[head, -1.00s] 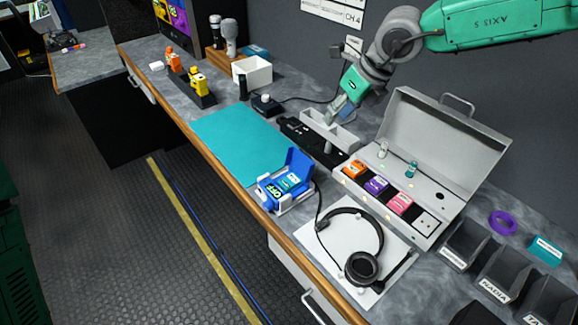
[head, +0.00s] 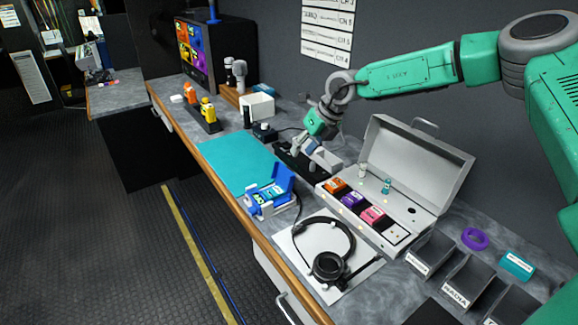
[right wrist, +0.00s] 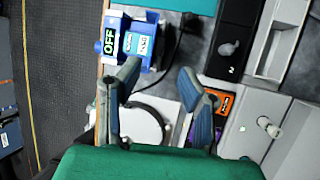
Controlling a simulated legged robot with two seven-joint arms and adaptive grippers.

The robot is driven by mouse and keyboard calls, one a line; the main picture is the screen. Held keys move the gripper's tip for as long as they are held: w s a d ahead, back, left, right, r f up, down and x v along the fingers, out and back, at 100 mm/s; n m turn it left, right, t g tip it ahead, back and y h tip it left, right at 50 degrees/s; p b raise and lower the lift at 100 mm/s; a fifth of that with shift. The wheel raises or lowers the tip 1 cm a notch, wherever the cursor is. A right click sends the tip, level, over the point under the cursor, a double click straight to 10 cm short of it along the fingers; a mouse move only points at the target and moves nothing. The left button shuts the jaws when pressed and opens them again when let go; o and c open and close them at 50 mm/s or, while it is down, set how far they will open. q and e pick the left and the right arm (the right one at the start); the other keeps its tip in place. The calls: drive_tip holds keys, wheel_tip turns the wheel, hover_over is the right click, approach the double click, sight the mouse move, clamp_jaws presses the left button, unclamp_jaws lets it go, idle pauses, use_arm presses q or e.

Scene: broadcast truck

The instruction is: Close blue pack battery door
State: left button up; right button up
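The blue pack (head: 262,199) sits in a white cradle near the front edge of the counter. Its blue door (head: 284,178) stands raised at the back right, and a labelled battery shows inside. In the right wrist view the pack (right wrist: 110,38), marked OFF, is at the top left, beyond my fingers; the door's angle is unclear there. My right gripper (head: 306,147) is above the counter, behind and right of the pack, apart from it. In the right wrist view its two fingers (right wrist: 160,72) are spread with nothing between them. My left gripper is not in view.
An open grey case (head: 410,170) with coloured blocks stands right of the pack. A headset (head: 328,265) lies on a white board in front of the case. The teal mat (head: 236,160) left of the pack is clear. Dark bins (head: 430,250) stand at the right.

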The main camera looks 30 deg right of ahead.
sight(289, 169)
drive_tip(key=x, duration=0.7)
drive_tip(key=shift+a, duration=0.5)
drive_tip(key=shift+d+f, duration=0.15)
drive_tip(key=shift+d, duration=0.35)
clamp_jaws()
drive_tip(key=shift+a+p, duration=0.3)
